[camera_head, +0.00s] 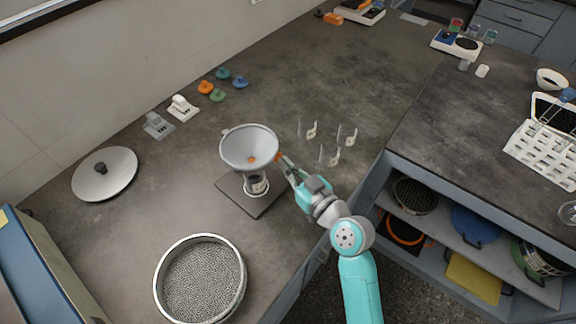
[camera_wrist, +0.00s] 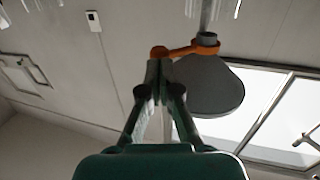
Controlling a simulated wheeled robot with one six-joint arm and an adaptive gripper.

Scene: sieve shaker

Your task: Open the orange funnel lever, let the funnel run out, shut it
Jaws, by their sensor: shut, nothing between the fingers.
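The grey-white funnel (camera_head: 238,147) stands on the bench, held above a dark base plate (camera_head: 230,187). A small glass container (camera_head: 257,187) with a dark label is under it. A small orange spot shows inside the funnel bowl. My gripper (camera_head: 286,167) is at the funnel's right side. In the wrist view the orange lever (camera_wrist: 182,51) runs sideways from a grey collar to a rounded end. My gripper's fingertips (camera_wrist: 160,69) are together and empty just below that end; whether they touch it is unclear. The flow through the funnel cannot be seen.
A round sieve full of metal beads (camera_head: 202,283) stands in front. A lid (camera_head: 105,173) with a black knob lies at left. Several small clips (camera_head: 333,150) stand right of the funnel. Coloured knobs (camera_head: 206,87) sit behind. Bare bench lies behind the clips.

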